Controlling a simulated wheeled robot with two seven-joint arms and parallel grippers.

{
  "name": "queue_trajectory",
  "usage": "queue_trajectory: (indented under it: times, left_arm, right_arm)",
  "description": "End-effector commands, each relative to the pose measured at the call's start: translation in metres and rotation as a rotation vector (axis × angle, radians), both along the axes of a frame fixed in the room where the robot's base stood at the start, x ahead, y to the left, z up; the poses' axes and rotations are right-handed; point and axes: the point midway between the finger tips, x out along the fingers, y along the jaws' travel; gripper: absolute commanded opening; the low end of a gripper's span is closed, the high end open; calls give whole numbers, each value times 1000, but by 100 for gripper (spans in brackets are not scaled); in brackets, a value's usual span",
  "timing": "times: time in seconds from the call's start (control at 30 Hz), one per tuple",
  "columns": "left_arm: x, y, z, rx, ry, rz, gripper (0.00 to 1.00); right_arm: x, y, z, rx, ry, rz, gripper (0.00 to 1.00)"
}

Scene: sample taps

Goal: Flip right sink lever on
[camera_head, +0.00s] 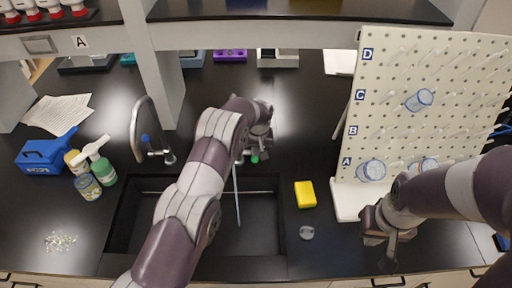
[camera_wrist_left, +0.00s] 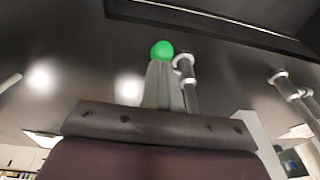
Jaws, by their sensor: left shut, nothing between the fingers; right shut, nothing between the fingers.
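The right sink lever has a green knob (camera_head: 255,158) and stands behind the sink (camera_head: 262,262), right of its middle. In the left wrist view the green knob (camera_wrist_left: 162,50) shows right at the fingertips; I cannot tell if they touch. My left gripper (camera_head: 264,150) is shut and empty, reaching over the back of the sink. A thin pale-blue line, which looks like a water stream (camera_head: 237,195), runs down from beside the green knob into the sink. My arm hides most of that tap. My right gripper (camera_head: 389,246) is shut and empty, low at the right.
Another curved tap (camera_head: 135,125) with a blue-marked lever (camera_head: 146,139) stands at the sink's left. A yellow sponge (camera_head: 305,194) lies right of the sink. A pegboard (camera_head: 430,105) with blue-tinted glassware stands at the right. Bottles and a blue box (camera_head: 42,156) stand left.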

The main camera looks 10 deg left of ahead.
Motion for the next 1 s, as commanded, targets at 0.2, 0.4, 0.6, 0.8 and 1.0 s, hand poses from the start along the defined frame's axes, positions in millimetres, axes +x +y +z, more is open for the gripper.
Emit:
queue_trajectory:
  times: [0.2,0.4,0.6,0.8,1.0]
  left_arm:
    - [-4,0,-15,25,-83,2,0]
    - [-14,-4,-25,25,-131,0,0]
    - [-16,-4,-21,25,-129,0,0]
    - [-16,-3,-20,25,-129,0,0]
    - [-16,0,6,26,-129,0,0]
  right_arm:
    - [0,0,-30,0,0,0,0]
    - [0,0,-56,0,0,0,0]
    - [0,0,-53,0,0,0,0]
    - [0,0,-52,0,0,0,0]
    - [0,0,-38,0,0,0,0]
